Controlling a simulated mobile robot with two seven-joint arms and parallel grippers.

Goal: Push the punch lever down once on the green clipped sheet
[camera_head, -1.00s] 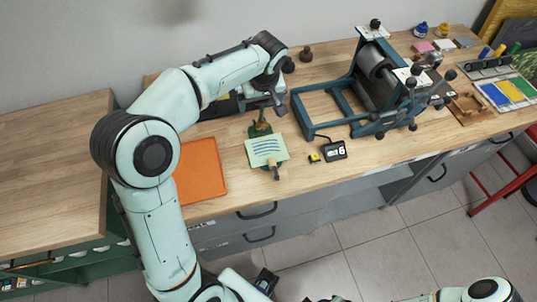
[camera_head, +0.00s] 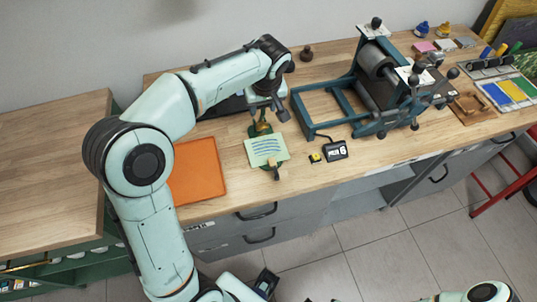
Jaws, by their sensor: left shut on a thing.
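The punch (camera_head: 262,128), green with a brass-coloured part, stands on the bench at the back edge of a pale green sheet (camera_head: 266,148) with blue lines.
An orange tray (camera_head: 197,172) lies left of the sheet. A blue-framed roller press (camera_head: 372,85) stands to the right. A small black counter (camera_head: 335,150) and a yellow-black block (camera_head: 315,158) lie between them. The bench front by the sheet is clear.

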